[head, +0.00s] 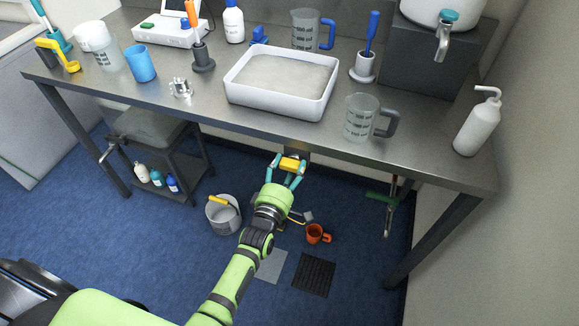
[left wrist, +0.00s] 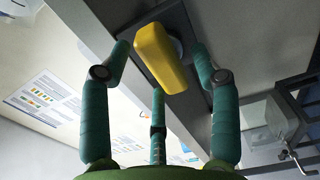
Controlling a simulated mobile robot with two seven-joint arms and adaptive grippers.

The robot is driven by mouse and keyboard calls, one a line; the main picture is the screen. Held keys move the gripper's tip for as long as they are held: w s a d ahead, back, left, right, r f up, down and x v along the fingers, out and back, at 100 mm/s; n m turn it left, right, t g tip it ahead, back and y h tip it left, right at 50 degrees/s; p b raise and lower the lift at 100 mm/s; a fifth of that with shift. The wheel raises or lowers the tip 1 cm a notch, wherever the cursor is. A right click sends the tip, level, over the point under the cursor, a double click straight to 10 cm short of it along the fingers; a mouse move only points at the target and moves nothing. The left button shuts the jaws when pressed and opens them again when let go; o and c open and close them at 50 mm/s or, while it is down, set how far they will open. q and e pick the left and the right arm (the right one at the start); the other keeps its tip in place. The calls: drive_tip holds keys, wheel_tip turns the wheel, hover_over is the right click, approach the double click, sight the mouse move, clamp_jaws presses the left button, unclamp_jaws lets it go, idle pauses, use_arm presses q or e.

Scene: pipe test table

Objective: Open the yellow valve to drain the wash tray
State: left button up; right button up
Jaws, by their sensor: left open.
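The yellow valve (head: 290,164) sits under the front edge of the steel table, below the white wash tray (head: 325,101). The tray stands on the table with greyish contents. My left gripper (head: 287,170) is open, its teal fingers spread around the valve handle. In the left wrist view the yellow handle (left wrist: 163,55) lies between the open fingers, and I see no clear contact. The handle is mounted on a dark plate at the table's edge. My right gripper does not show.
A grey bucket (head: 223,214) with a yellow handle grip and an orange mug (head: 318,234) stand on the blue floor. A dark mat (head: 314,274) lies nearby. A small shelf cart (head: 155,150) stands under the table at left. A measuring jug (head: 359,118) stands near the table edge.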

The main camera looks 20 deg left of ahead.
use_arm(q)
drive_tip(key=shift+w+d, duration=0.1)
drive_tip(key=shift+w, duration=0.1)
drive_tip(key=c, duration=1.2)
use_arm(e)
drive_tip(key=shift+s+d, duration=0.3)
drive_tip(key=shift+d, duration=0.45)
use_arm(q)
drive_tip(key=shift+o, duration=0.2)
drive_tip(key=shift+d+m, duration=0.1)
drive_tip(key=shift+m, duration=0.2)
drive_tip(key=m, duration=0.4)
drive_tip(key=shift+d+p, duration=0.15)
drive_tip(key=shift+p, duration=0.2)
drive_tip(key=m, duration=0.5)
drive_tip(key=shift+d+f, duration=0.1)
drive_tip(key=m, duration=0.4)
drive_tip(key=shift+f, duration=0.15)
drive_tip(key=shift+d+f+m, duration=0.1)
drive_tip(key=shift+m, duration=2)
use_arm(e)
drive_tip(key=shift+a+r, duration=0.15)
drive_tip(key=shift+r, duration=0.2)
